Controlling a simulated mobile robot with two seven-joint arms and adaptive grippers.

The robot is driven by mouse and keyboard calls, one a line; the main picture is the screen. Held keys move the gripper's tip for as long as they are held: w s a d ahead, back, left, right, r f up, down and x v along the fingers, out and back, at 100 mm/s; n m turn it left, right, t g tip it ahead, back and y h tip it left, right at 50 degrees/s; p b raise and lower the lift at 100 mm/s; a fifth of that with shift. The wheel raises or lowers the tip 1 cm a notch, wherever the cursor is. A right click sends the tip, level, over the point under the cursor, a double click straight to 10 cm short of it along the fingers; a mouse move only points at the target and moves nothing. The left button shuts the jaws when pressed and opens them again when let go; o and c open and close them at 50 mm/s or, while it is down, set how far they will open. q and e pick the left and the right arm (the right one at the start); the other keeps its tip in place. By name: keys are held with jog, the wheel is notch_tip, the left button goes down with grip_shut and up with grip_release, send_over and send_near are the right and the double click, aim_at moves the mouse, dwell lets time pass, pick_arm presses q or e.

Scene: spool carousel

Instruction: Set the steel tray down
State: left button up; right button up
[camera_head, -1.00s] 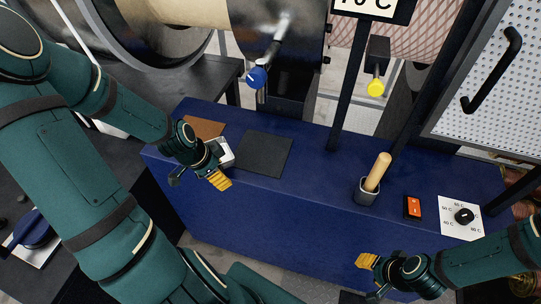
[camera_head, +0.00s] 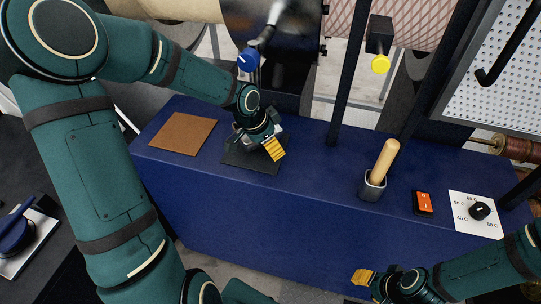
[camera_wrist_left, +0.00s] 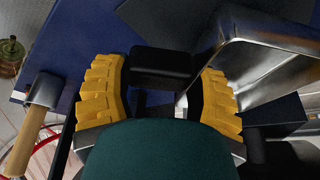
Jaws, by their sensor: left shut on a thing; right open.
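My left gripper (camera_head: 268,148) is shut over the dark square pad (camera_head: 250,158) on the blue bench, its yellow fingers pointing down to the right. In the left wrist view its fingers (camera_wrist_left: 160,95) flank a black block, and the steel tray (camera_wrist_left: 265,70) with its shiny rim and wall lies against the right finger. In the head view the tray is mostly hidden behind the gripper; I cannot tell whether it touches the pad. My right gripper (camera_head: 375,284) is open and empty in front of the bench.
A brown square pad (camera_head: 181,133) lies bare left of the dark pad. A black post (camera_head: 343,90) rises behind.

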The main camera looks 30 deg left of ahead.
aim_at(271, 161)
pick_arm(q)
jog(key=shift+f+b, duration=0.75)
jog(key=shift+f, duration=0.9)
jog(key=shift+f, duration=0.1)
jog(key=shift+f, duration=0.15)
jog(key=o, duration=1.3)
